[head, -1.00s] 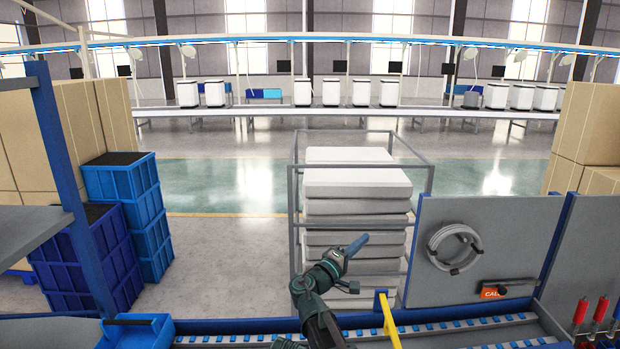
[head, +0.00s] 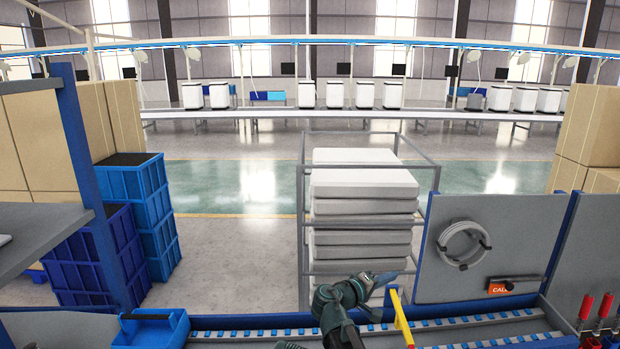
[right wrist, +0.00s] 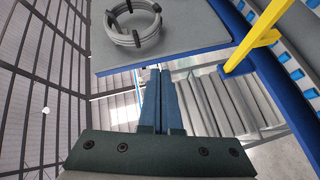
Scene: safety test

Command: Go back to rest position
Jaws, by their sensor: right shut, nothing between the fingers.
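My right gripper (head: 386,277) is low in the middle of the head view, in front of the wire rack. Its fingers point right, toward the grey panel. In the right wrist view the two blue fingers (right wrist: 160,92) are together with nothing between them. My left gripper is not in view.
A yellow post (head: 401,318) stands close to the right of my right gripper. A rack of white slabs (head: 362,185) is behind it. A grey panel (head: 480,270) holds a coiled hose (head: 464,244). A roller conveyor (head: 260,334) runs along the front. Blue crates (head: 135,185) stand left.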

